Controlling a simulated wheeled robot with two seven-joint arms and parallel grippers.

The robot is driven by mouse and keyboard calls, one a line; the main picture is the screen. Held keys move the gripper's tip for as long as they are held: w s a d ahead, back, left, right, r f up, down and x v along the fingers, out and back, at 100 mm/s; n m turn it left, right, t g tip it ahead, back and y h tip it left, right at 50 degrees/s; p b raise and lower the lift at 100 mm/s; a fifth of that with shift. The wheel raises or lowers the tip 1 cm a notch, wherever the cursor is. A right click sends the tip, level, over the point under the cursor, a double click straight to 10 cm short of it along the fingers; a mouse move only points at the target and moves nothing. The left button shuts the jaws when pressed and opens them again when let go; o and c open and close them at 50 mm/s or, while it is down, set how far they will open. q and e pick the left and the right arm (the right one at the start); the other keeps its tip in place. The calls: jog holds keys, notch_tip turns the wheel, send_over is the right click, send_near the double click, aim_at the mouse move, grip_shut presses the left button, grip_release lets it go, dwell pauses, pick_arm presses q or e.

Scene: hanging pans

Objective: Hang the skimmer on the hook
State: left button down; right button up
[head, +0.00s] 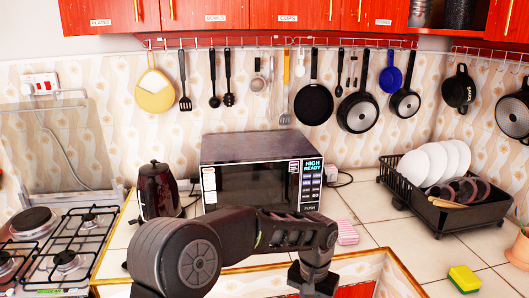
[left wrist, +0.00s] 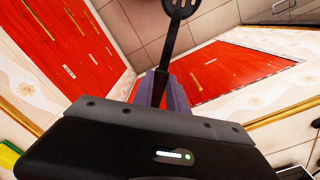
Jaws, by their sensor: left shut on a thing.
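The skimmer (left wrist: 170,40) is black with a slotted head, which is cut off by the top edge of the left wrist view. My left gripper (left wrist: 161,88) is shut on its handle. In the head view, my left arm reaches in low at the front and its wrist bends down, with the fingertips not clearly visible. The skimmer cannot be made out in the head view. A metal rail with hooks (head: 270,42) runs along the wall under the red cabinets, well above and behind my left gripper. My right gripper is not in view.
Pans and utensils hang from the rail, including a yellow pan (head: 155,91), a black turner (head: 184,92) and a black frying pan (head: 313,103). A microwave (head: 250,150), kettle (head: 158,188), stove (head: 65,245) and dish rack (head: 450,215) stand below. A yellow sponge (head: 464,279) lies at right.

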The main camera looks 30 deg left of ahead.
pick_arm(q)
jog(key=shift+a, duration=0.1)
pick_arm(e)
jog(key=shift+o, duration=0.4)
pick_arm(q)
jog(key=shift+a+t, duration=0.3)
jog(key=s+a+r+n+t+y+p, duration=0.1)
jog(key=a+r+n+t+y+p, duration=0.3)
jog(key=a+r, duration=1.25)
jog(key=a+r+n+t+y, duration=0.1)
jog(key=r+t, duration=0.3)
jog(key=r, duration=0.6)
jog(key=w+a+r+n+t+y, duration=0.1)
jog(key=a+r+t, duration=0.2)
jog(key=r, duration=0.8)
jog(key=w+a+r+n+t+y, duration=0.1)
jog(key=a+r+t, duration=0.2)
jog(key=r, duration=0.7)
jog(key=shift+r+t+y, duration=0.3)
jog(key=shift+t, duration=0.6)
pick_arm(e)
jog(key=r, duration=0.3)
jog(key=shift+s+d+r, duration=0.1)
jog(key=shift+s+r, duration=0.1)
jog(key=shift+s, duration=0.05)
